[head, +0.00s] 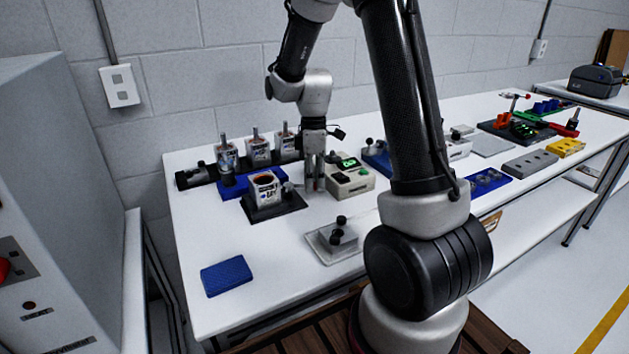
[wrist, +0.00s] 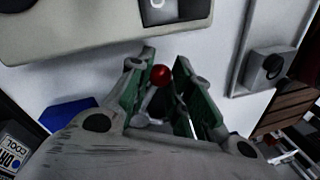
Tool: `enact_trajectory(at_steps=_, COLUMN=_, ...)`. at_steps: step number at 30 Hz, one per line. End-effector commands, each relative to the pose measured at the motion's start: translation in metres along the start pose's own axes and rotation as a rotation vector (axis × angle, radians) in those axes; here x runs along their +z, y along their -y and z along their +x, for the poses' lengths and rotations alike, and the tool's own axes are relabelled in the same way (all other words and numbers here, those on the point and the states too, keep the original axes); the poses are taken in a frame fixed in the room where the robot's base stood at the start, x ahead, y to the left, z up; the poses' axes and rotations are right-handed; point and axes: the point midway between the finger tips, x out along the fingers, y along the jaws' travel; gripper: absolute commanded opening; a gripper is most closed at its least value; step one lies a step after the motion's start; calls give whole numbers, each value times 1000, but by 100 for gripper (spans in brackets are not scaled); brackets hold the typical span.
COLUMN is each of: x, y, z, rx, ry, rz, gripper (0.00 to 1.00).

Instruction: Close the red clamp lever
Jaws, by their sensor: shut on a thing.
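The red ball knob of the clamp lever (wrist: 161,75) shows in the wrist view between the fingers of my gripper (wrist: 163,68). A pale rod runs back from the knob, partly hidden between the fingers. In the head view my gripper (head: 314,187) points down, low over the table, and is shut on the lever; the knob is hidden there. It is just right of a black fixture (head: 285,207) holding a labelled servo (head: 265,187), and left of a beige box with a green display (head: 350,178). The beige box (wrist: 75,30) fills the top left of the wrist view.
A black rail with several servos (head: 258,148) and a blue block (head: 233,186) stand behind the fixture. A blue pad (head: 226,276) lies near the left front corner. The white table between is clear.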

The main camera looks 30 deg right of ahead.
Motion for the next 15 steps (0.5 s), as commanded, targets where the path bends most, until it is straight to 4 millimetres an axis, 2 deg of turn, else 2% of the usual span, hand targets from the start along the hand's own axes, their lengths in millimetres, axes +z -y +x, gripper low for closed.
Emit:
enact_trajectory(at_steps=8, x=-1, y=6, z=1, rx=1, ry=-17, rz=87, gripper=0)
enact_trajectory(at_steps=15, x=-5, y=18, z=3, rx=1, ry=-53, rz=268, gripper=0)
